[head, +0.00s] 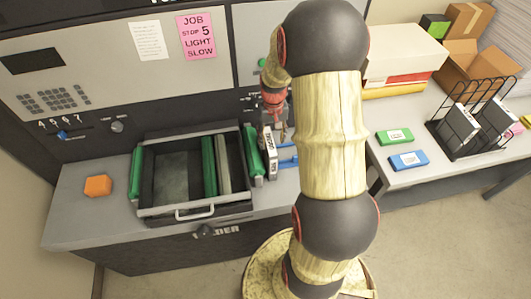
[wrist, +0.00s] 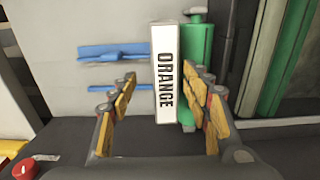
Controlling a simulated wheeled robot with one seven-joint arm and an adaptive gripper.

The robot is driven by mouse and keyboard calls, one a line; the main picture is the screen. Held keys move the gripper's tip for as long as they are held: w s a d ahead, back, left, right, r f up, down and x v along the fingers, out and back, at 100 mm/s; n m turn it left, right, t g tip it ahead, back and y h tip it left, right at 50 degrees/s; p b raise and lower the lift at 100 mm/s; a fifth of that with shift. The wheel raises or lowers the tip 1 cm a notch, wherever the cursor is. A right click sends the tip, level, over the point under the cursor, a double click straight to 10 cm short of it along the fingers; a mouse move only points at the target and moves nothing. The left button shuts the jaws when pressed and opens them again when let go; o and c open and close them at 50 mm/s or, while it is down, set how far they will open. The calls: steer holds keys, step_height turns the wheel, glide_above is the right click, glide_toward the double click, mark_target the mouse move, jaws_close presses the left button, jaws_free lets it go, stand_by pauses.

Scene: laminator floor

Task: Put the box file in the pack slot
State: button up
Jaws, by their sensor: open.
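The box file (head: 270,158) is white with the black word ORANGE on its spine. It stands upright just right of the tray, against a green roller-like part (head: 253,150). In the wrist view the box file (wrist: 165,75) appears between the fingers of my open gripper (wrist: 162,82), closer to the right finger, with no clear contact. In the head view my gripper (head: 276,128) is above and behind the file, partly hidden by my arm. No marking clearly identifies the pack slot.
Blue bars (head: 287,161) are right of the file. An orange block (head: 98,186) sits left of the tray. The side table holds a green box (head: 394,137), a blue box (head: 408,160), a black wire rack (head: 470,130) and cartons (head: 470,60). A red knob (wrist: 25,169) is low left.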

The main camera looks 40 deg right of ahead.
steer(key=f, duration=0.4)
steer(key=w+f, duration=0.1)
steer(key=shift+a+f, duration=0.15)
steer(key=shift+f, duration=0.25)
steer(key=shift+c, duration=1.2)
jaws_close()
